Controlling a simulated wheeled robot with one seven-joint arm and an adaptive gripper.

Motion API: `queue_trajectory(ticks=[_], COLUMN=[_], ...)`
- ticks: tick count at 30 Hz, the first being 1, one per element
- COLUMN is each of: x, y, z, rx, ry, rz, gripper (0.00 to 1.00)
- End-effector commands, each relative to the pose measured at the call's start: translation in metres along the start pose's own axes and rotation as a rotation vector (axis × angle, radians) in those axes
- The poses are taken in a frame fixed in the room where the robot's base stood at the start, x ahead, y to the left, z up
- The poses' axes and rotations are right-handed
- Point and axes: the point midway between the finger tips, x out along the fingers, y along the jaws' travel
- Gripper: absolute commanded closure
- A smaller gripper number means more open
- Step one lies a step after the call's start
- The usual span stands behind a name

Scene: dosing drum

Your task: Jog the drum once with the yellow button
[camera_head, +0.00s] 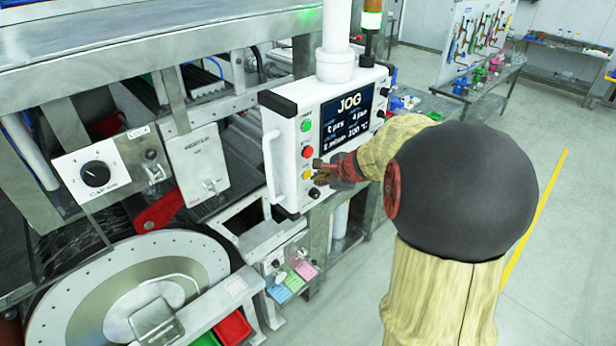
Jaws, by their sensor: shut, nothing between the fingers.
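The white control panel (291,125) stands at the middle of the head view, with a dark screen (349,115) that reads JOG. A column of buttons runs down its left side: a green button (306,126), a red button (307,152) and the yellow button (306,174). My gripper (318,170) is shut and empty, with its tips close to the yellow button. I cannot tell whether they touch it. The drum (130,285), a large metal disc with a perforated rim, is at the lower left.
A white handle (273,170) sticks out at the panel's left edge. Coloured tags (293,280) hang below. Open floor (560,250) lies to the right, with a yellow line.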

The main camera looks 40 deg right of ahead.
Motion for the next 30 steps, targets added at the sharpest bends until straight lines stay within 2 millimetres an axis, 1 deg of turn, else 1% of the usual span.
queue_trajectory(ticks=[11,25,30], x=[-0.003,-0.031,-0.035], y=[0.002,0.023,0.026], z=[-0.003,-0.024,-0.025], rx=[0.000,0.001,0.000], ry=[0.000,0.001,0.000], rz=[0.000,-0.001,0.001], gripper=[1.00,1.00,1.00])
